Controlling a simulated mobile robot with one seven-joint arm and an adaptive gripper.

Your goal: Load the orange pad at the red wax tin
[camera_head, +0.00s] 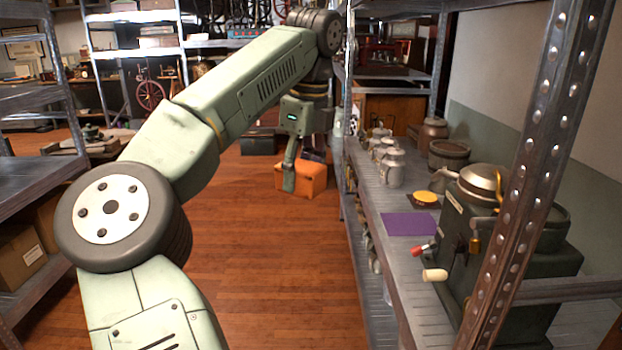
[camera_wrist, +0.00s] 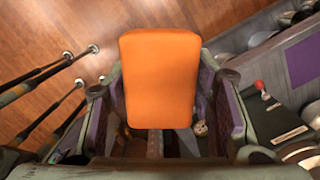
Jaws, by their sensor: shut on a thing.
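An orange pad (camera_wrist: 160,75) with rounded corners is held between the fingers of my gripper (camera_wrist: 160,110) in the wrist view. The pad covers much of what lies beyond it. In the head view my gripper (camera_head: 290,172) hangs over the floor, left of the shelf and apart from it. I cannot make out a red wax tin in either view. A yellow-topped round tin (camera_head: 425,197) sits on the shelf behind a purple mat (camera_head: 410,223). The mat also shows in the wrist view (camera_wrist: 304,61).
A dark machine (camera_head: 465,260) with a red-tipped handle (camera_head: 420,249) stands on the right shelf (camera_head: 385,265). Several pale jars (camera_head: 391,168) stand farther back. Wooden floor (camera_head: 270,270) is clear left of the shelf. A perforated post (camera_head: 535,150) stands at right.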

